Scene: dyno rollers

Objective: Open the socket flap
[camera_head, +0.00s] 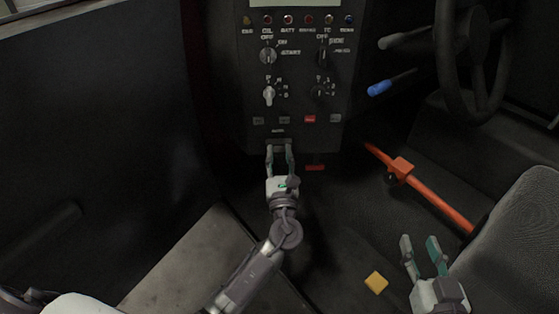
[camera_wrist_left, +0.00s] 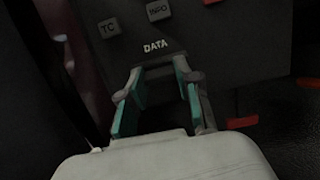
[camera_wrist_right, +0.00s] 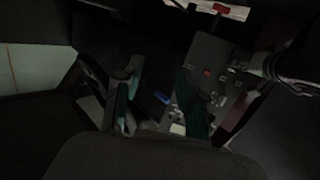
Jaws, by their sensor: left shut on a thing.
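The dark socket flap (camera_head: 279,142) is at the bottom of the control panel (camera_head: 348,100). In the left wrist view the flap (camera_wrist_left: 158,62) sits just under the "DATA" label, dark and partly hidden by the fingers. My left gripper (camera_head: 279,150) is at the flap, its two fingers shut on it from either side. The fingers also show in the left wrist view (camera_wrist_left: 155,80). Whether the flap is tilted is too dark to tell. My right gripper (camera_head: 420,243) is open and empty at the lower right, well away from the panel.
Knobs, buttons and a red button (camera_head: 309,119) are above the flap. An orange lever (camera_head: 430,188) stands to the right, near the seat (camera_head: 520,240). A yellow block (camera_head: 376,282) lies left of my right gripper. A steering wheel (camera_head: 474,50) is at the upper right.

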